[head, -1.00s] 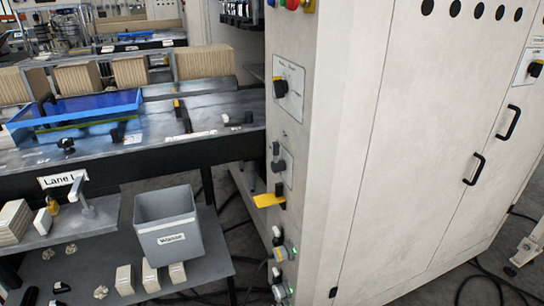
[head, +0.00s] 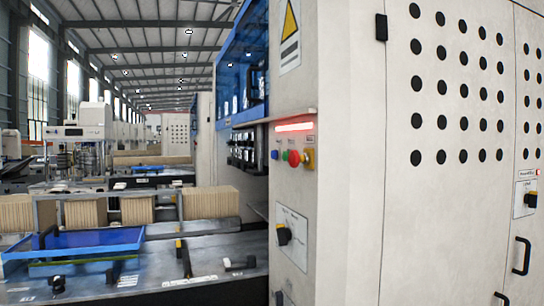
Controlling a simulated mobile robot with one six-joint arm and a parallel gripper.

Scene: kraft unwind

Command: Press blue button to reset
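The blue button (head: 275,155) is a small round button on the narrow side face of the tall white cabinet (head: 345,150). It is leftmost in a row, beside a green button (head: 285,155), a red button (head: 294,158) and a yellow-based knob (head: 308,158). A red light bar (head: 294,127) glows just above the row. Small labels over the buttons are too small to read. My gripper is not in view.
Below the buttons is a black rotary switch (head: 284,235) on a white plate. To the left, a machine bed (head: 205,262) holds a blue tray (head: 75,242), with stacks of brown kraft pieces (head: 208,203) behind it. A yellow warning sign (head: 290,22) is above.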

